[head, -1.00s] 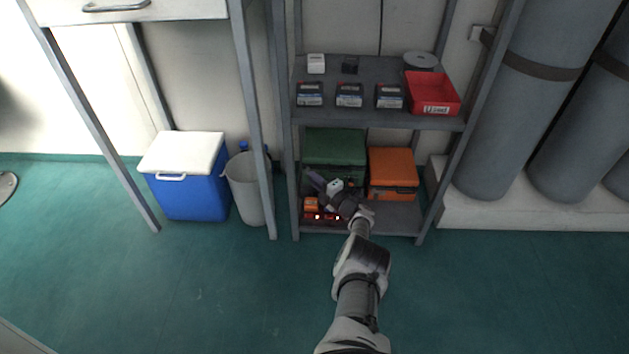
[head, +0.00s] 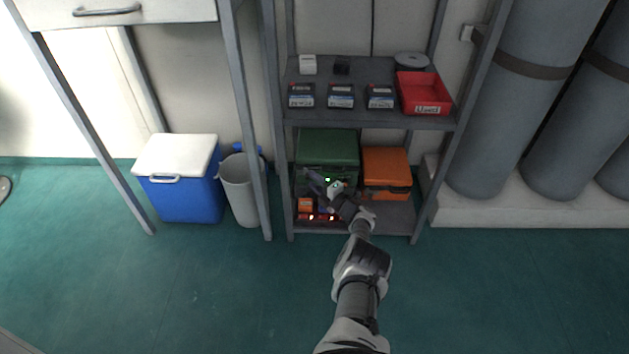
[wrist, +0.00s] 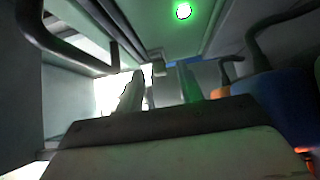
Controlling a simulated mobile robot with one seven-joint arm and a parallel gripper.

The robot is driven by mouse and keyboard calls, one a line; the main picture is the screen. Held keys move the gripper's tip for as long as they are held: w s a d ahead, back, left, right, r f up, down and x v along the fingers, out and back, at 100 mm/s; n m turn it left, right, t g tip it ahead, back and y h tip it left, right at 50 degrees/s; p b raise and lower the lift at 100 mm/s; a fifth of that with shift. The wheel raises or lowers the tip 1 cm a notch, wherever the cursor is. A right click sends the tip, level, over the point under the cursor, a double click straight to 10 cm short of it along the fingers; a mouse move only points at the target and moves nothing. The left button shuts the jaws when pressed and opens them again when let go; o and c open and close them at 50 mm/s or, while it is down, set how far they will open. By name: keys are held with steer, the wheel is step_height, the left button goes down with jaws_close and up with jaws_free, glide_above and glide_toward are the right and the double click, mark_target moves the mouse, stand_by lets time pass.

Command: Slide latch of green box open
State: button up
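The green box (head: 328,146) stands on the lower shelf at the left, its lid down. My gripper (head: 312,181) is low in front of its front face, angled up and to the left. It hides part of that face, and I cannot make out the latch in the head view. In the wrist view two pale fingertips (wrist: 158,90) stand apart with a gap between them and nothing clearly held. A bright green light shows above them there. I cannot tell whether a finger touches the box.
An orange box (head: 386,168) stands right of the green box. Small orange and red items (head: 306,206) lie low at the left front. The upper shelf (head: 350,118) overhangs, with a red bin (head: 422,92). A rack post (head: 279,150) stands close on the left.

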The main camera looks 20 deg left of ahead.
steer(key=p+v, duration=0.6)
steer(key=v, duration=0.6)
steer(key=shift+s+d+r+p, duration=0.1)
steer(key=shift+d+r+p, duration=0.1)
steer(key=shift+p, duration=0.15)
steer(key=shift+s+d+f, duration=0.1)
steer(key=shift+s+d, duration=0.1)
steer(key=shift+d, duration=0.15)
